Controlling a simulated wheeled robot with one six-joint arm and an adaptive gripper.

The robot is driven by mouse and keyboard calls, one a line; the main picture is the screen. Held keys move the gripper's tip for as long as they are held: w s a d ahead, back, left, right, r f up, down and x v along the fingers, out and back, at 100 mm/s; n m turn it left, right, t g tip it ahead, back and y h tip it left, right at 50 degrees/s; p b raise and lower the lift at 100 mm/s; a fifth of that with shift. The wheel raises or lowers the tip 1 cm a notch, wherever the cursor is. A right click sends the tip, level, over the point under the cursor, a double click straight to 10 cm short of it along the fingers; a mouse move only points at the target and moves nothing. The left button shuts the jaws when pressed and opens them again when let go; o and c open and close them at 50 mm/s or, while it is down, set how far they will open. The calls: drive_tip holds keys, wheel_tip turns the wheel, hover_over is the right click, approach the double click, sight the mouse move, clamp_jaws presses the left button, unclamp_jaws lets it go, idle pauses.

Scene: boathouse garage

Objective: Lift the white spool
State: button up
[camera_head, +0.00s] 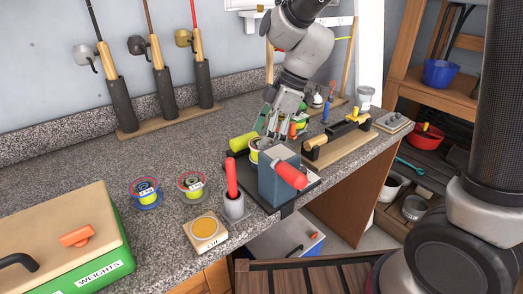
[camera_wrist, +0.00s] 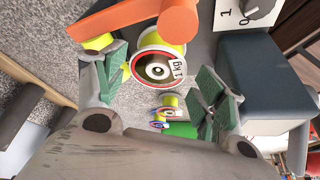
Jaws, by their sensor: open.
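No plainly all-white spool stands out. In the wrist view, a spool (camera_wrist: 161,67) with a pale centre, dark face, red ring and white "1 kg" label sits between the fingers of my gripper (camera_wrist: 160,88). The green-padded fingers are spread to either side with visible gaps. In the head view, my gripper (camera_head: 270,127) points down over the back of the dark tray, beside a yellow-rimmed spool (camera_head: 254,148) that it partly hides. Two more spools, one blue-ringed (camera_head: 146,192) and one red-ringed (camera_head: 192,185), stand on the counter at left.
A grey-blue block (camera_head: 284,180) with a red handle stands close in front of my gripper. A yellow-green cylinder (camera_head: 242,141) lies to its left.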

drive_tip(key=x, duration=0.4)
drive_tip(key=shift+w+d+f, duration=0.1)
drive_tip(key=shift+f, duration=0.05)
drive_tip(key=c, duration=0.9)
